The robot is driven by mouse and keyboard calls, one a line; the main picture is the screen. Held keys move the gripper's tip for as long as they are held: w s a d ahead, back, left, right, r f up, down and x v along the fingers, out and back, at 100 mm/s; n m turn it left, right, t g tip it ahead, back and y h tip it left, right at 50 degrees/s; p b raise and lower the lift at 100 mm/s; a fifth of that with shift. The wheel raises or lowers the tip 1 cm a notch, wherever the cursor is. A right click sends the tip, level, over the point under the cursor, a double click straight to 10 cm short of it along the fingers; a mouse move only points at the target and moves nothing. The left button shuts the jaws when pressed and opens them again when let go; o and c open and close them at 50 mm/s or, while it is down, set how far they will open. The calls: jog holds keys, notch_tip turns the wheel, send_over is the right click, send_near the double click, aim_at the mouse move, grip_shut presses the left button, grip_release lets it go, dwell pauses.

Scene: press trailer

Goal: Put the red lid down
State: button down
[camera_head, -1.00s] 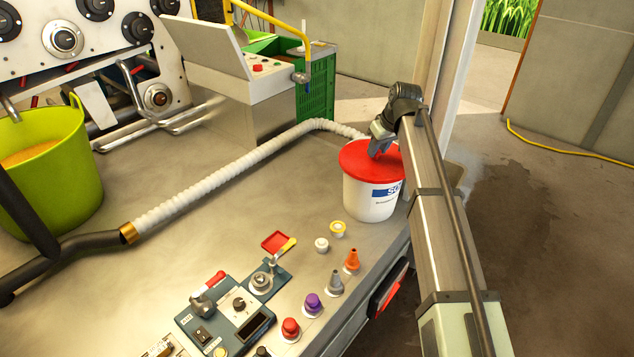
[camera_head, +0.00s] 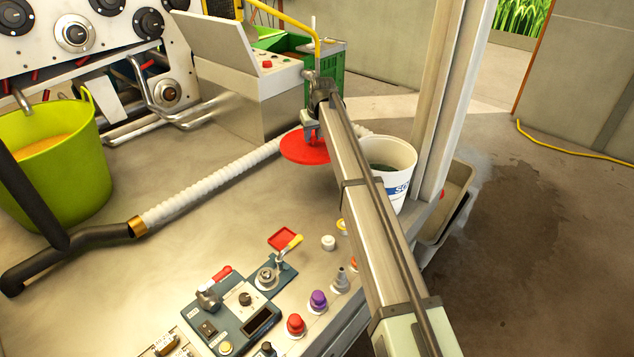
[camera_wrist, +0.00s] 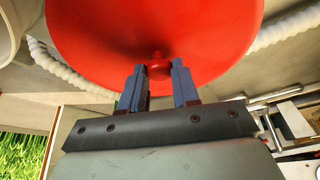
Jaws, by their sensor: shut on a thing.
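The red lid (camera_head: 304,148) is a round disc left of the white bucket, over the metal table near the ribbed hose. It also fills the top of the wrist view (camera_wrist: 110,40). My gripper (camera_head: 312,132) is above the lid and shut on its small central knob (camera_wrist: 158,66); the two fingers (camera_wrist: 158,84) stand on either side of the knob. The lid looks held off the table, but the height of the gap is hard to tell. The white bucket (camera_head: 392,160) stands open, with dark contents inside, and my arm hides part of it.
A white ribbed hose (camera_head: 205,187) runs across the metal table (camera_head: 130,290), passing behind the lid. A control box (camera_head: 232,310) and several coloured knobs stand at the front. A green tub (camera_head: 50,165) is at left. Bare table lies between hose and controls.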

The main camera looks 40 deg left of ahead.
jog(key=shift+n, duration=0.4)
jog(key=shift+w+d+f+x, duration=0.3)
jog(key=shift+d+x, duration=0.4)
jog(key=shift+x, duration=2.7)
jog(key=shift+w+d+f+x, duration=0.1)
jog(key=shift+w+d+x, duration=0.5)
jog(key=shift+x, duration=2.8)
jog(key=shift+w+d+f+x, duration=0.2)
jog(key=shift+d+x, duration=0.6)
jog(key=shift+x, duration=2.6)
jog(key=shift+f, duration=0.1)
jog(key=c, duration=0.8)
grip_release()
jog(key=v, duration=1.2)
jog(key=shift+w+d, duration=0.1)
jog(key=shift+w, duration=0.05)
